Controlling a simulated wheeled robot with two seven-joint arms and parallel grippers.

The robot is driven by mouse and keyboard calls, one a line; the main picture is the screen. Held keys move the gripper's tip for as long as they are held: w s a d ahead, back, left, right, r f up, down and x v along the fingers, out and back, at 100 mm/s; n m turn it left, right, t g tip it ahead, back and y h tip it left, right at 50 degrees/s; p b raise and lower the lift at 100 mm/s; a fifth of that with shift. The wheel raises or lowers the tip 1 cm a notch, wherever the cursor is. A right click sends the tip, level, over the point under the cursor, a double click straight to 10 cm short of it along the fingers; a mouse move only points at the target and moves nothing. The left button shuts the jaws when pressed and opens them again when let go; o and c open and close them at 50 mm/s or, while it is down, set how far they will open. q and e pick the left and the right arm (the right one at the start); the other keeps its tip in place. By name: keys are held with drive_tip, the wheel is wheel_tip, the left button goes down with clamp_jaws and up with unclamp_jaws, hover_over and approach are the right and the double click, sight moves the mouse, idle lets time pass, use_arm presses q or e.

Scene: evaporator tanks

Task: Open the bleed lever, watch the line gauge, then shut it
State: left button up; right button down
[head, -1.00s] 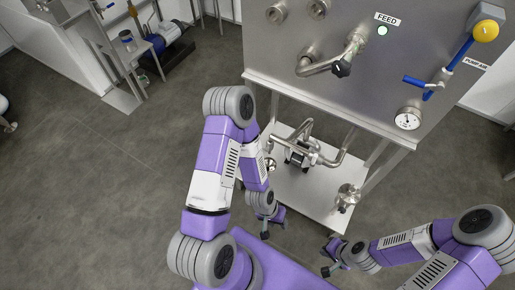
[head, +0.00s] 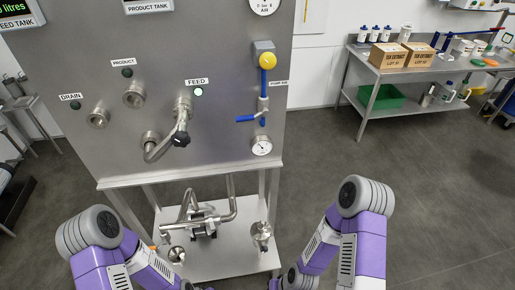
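The blue bleed lever (head: 246,118) sits on the pump air line at the right side of the steel panel. Its handle points left, roughly level, across the upright blue line (head: 263,85). The round white line gauge (head: 261,146) is just below it; its needle is too small to read. A yellow knob (head: 267,60) on a grey block tops the line. Both my arms are low in front of the panel, well away from the lever. Both grippers' fingertips are cut off by the bottom edge, so their opening is hidden.
The FEED lamp (head: 198,91) glows pale green. A bent steel pipe with a black knob (head: 181,139) juts out left of the lever. A pump stands on the lower shelf (head: 230,262). A bench (head: 400,68) with boxes stands back right. Floor to the right is clear.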

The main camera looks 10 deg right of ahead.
idle(0.4)
drive_tip(key=c, duration=1.1)
unclamp_jaws()
drive_tip(key=shift+s, duration=0.1)
